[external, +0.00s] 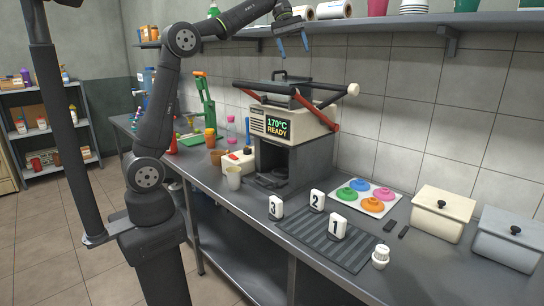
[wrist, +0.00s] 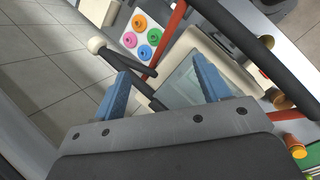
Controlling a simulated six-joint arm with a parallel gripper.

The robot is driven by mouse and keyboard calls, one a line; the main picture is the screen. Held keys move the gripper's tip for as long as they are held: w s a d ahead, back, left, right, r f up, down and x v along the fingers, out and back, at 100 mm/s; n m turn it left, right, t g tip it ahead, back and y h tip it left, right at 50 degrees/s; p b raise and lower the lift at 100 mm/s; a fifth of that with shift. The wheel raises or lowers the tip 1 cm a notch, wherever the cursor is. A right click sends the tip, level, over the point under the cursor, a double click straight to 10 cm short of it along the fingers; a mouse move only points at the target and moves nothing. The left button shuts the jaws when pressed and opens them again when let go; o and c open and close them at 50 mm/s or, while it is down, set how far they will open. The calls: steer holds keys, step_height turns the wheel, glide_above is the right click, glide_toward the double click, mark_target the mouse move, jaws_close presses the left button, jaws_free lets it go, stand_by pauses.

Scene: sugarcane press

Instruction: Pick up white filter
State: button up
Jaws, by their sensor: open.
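A small white round piece with a ribbed cap (external: 380,257), which looks like the white filter, stands on the counter at the right edge of the dark ribbed mat (external: 310,238). My gripper (external: 293,44) is high above the press, near the wall shelf, far up and left of that piece. Its two blue fingers are spread with nothing between them. The wrist view also shows the open gripper (wrist: 163,75) above the press. I cannot make out the white piece in the wrist view.
The press (external: 290,125), with red arms and a white-tipped lever, stands below my gripper. A tray of coloured discs (external: 391,206) and two lidded boxes (external: 440,216) are behind and right.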

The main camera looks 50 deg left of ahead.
steer(key=s+d+m+y, duration=0.1)
steer(key=d+m, duration=0.7)
steer(key=d, duration=0.6)
steer(key=m+t, duration=0.2)
steer(key=m, duration=1.3)
glide_above(381, 248)
steer(key=s+a, duration=0.2)
steer(key=a, duration=0.4)
step_height(381, 248, down, 36)
steer(key=x, duration=1.2)
steer(key=shift+s+a, duration=0.1)
steer(key=shift+x, duration=3.1)
steer(key=shift+s, duration=0.2)
